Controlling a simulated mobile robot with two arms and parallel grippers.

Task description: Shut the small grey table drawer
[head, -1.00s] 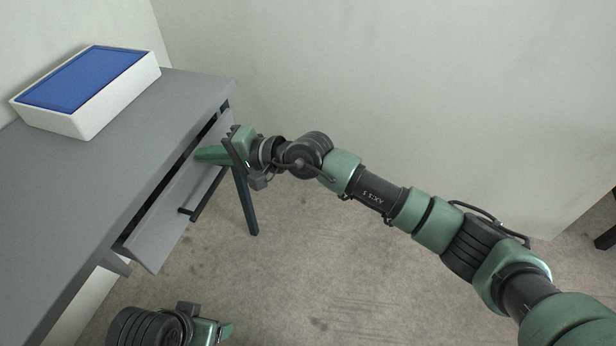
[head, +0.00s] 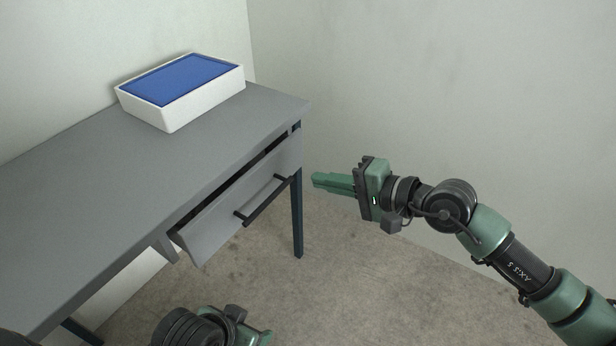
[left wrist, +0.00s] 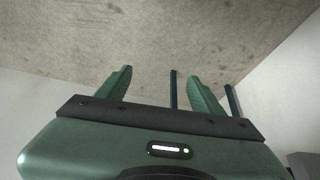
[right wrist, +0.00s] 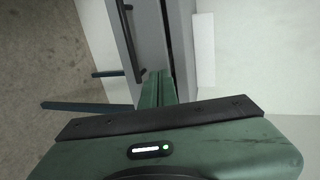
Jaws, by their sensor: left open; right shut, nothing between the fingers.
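The small grey table drawer (head: 215,228) sits under the top of the grey table (head: 130,160) in the head view. It stands slightly out, with a dark gap between its front and the tabletop edge. Its dark bar handle (head: 265,202) faces the room. My right gripper (head: 318,180) is shut and empty, just right of the drawer's far end and apart from it in the head view. The drawer front (right wrist: 150,35) also shows beyond the shut fingers in the right wrist view. My left gripper (left wrist: 160,75) is open and empty, low in front of the table.
A white box with a blue top (head: 185,98) stands on the back of the tabletop. A dark table leg (head: 298,225) stands below the drawer's far end. Walls rise behind and to the right. The floor (head: 350,275) in front is clear.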

